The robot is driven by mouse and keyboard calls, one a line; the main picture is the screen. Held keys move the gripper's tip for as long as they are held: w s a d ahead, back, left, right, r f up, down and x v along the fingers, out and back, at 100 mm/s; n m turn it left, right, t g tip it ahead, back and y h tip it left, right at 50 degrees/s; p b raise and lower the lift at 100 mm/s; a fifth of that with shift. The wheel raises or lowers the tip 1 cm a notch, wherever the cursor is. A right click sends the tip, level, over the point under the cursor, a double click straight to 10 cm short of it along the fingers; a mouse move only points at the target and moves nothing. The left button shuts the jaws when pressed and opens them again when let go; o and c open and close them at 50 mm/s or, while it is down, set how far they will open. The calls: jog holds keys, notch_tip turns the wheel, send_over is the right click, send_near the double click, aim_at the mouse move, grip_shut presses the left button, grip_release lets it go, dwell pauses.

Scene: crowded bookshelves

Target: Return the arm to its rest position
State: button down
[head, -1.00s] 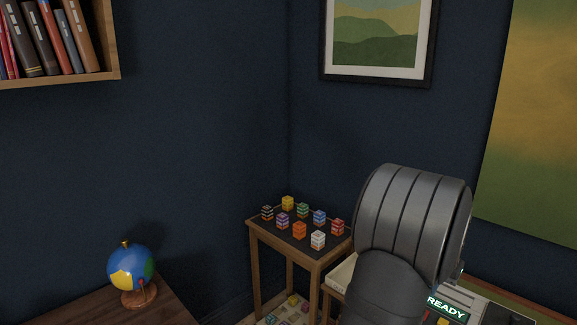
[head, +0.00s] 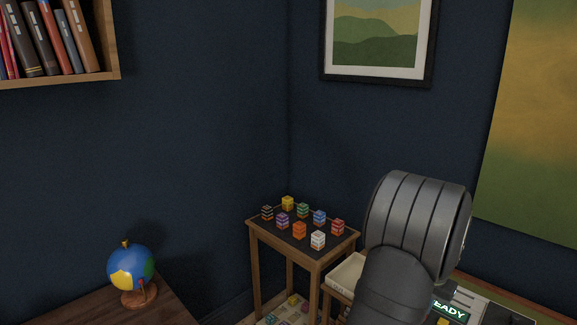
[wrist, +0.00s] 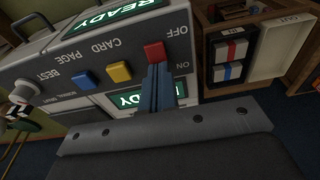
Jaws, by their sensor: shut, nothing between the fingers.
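My arm's grey link (head: 415,225) stands at the right of the head view, in front of the machine. My gripper (wrist: 157,68) shows in the wrist view as narrow blue-grey fingers, shut and empty. Its tips appear just below a red button (wrist: 154,52) beside the OFF and ON labels on the machine panel (wrist: 60,62). I cannot tell whether they touch it. The panel also has a yellow button (wrist: 119,71), a blue button (wrist: 86,80) and a dial (wrist: 24,90). Green displays read READY. The gripper is not visible in the head view.
A small table (head: 318,259) with several striped cubes stands in the corner. A globe (head: 131,266) sits on a desk at lower left. In the wrist view, a white OUT tray (wrist: 286,48) and a rack of striped blocks (wrist: 229,56) lie right of the panel.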

jog(key=s+a+r, duration=0.1)
jog(key=r, duration=1)
jog(key=s+a+r, duration=0.2)
jog(key=r, duration=0.8)
jog(key=shift+r, duration=0.4)
jog(key=shift+f, duration=0.1)
jog(key=w+d+f, duration=0.1)
jog(key=f, duration=0.5)
jog(key=w+d+f, duration=0.1)
jog(key=f, duration=0.6)
jog(key=w+d+f, duration=0.1)
jog(key=f, duration=0.6)
jog(key=shift+r, duration=0.15)
